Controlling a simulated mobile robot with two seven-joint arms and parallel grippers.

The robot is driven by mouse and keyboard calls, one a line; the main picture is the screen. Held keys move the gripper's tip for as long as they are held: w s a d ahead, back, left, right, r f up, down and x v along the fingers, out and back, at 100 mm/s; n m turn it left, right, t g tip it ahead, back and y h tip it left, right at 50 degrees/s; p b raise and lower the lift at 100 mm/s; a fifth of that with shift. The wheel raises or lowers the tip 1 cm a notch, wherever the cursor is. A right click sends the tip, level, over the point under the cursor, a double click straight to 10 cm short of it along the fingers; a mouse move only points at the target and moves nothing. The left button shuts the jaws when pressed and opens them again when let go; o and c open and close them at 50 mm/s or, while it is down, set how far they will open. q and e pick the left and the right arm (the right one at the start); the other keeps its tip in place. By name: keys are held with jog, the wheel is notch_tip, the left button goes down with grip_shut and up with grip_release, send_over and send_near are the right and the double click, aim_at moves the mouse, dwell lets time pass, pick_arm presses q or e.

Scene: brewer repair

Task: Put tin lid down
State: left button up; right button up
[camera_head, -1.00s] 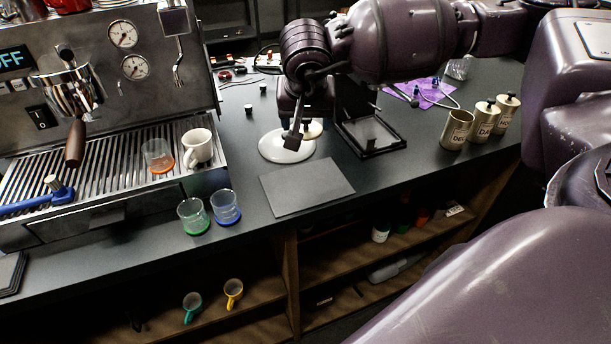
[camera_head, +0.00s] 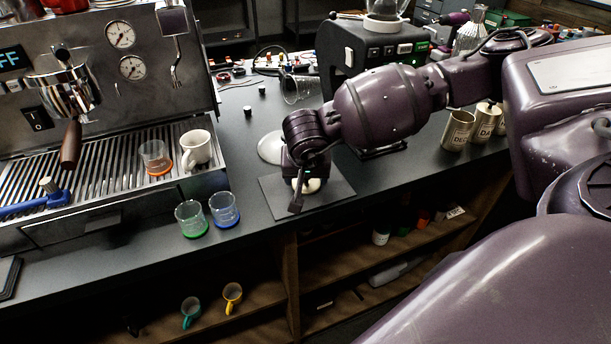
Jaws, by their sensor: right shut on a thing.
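My right gripper (camera_head: 300,196) is low over the dark square slab (camera_head: 336,190) on the counter. It is shut on a small pale round thing (camera_head: 312,186), which appears to be the tin lid. The gripper hides much of it, and I cannot tell whether it touches the slab. An open metal tin (camera_head: 457,131) without a lid stands at the right of the counter, beside a lidded tin (camera_head: 483,122) and another one partly hidden by my arm. My left gripper is out of view.
A white round dish (camera_head: 270,148) lies just behind the slab. Green (camera_head: 191,219) and blue (camera_head: 224,210) cups stand left of it, near the counter's front edge. The espresso machine (camera_head: 95,120) fills the left. A black grinder (camera_head: 365,55) stands behind my arm.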

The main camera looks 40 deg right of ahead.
jog(key=shift+f, duration=0.25)
jog(key=shift+f, duration=0.1)
jog(key=o, duration=0.9)
jog(key=shift+s, duration=0.1)
jog(key=shift+a+r, duration=0.25)
jog(key=shift+r, duration=0.3)
jog(key=p+v, duration=0.1)
jog(key=v, duration=1)
jog(key=shift+r, duration=0.1)
